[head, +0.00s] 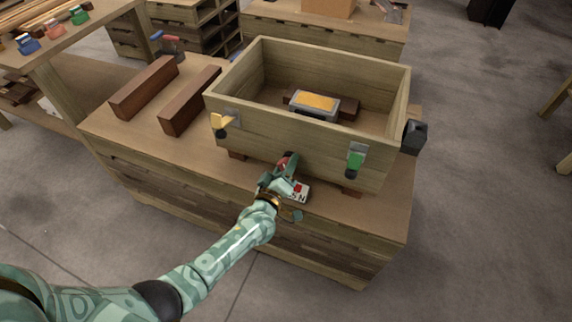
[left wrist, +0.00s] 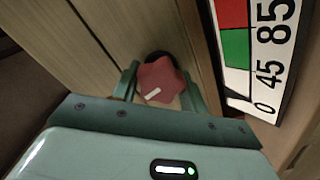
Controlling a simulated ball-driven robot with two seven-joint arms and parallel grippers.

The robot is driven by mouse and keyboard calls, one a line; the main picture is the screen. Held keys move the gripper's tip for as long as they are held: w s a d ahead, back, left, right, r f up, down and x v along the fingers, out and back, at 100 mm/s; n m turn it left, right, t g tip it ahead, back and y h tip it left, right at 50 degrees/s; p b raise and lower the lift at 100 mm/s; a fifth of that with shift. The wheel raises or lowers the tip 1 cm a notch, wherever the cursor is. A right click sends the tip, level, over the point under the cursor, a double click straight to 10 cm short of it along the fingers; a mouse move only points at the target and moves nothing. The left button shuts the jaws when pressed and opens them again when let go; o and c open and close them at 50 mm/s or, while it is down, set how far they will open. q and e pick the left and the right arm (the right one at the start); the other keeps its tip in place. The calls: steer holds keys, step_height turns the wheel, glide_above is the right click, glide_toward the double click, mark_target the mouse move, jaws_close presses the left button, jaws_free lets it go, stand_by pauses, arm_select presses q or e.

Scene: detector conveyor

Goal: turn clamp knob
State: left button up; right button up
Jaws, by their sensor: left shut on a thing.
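The clamp knob (left wrist: 158,82) is red and lobed, with a small white mark, and sits against the wood in the left wrist view. In the head view a bit of this red knob (head: 284,161) shows at the front wall of the wooden box (head: 290,133), partly hidden by my gripper. My left gripper (head: 283,170) is shut on the knob; in the left wrist view its green fingers (left wrist: 160,88) stand on both sides of it. My right gripper is not in view.
A gauge plate (left wrist: 262,45) with red and green fields and numbers is close to the right of my fingers. The box stands on a workbench (head: 180,152). Two brown beams (head: 145,87) lie to its left.

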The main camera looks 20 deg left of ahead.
arm_select(q)
steer(key=shift+s+f, duration=0.1)
steer(key=shift+f, duration=0.05)
steer(key=o, duration=1)
steer(key=shift+s, duration=0.25)
steer(key=s+p, duration=0.5)
steer(key=s, duration=1)
steer(key=shift+s+a, duration=0.25)
steer(key=shift+s, duration=0.1)
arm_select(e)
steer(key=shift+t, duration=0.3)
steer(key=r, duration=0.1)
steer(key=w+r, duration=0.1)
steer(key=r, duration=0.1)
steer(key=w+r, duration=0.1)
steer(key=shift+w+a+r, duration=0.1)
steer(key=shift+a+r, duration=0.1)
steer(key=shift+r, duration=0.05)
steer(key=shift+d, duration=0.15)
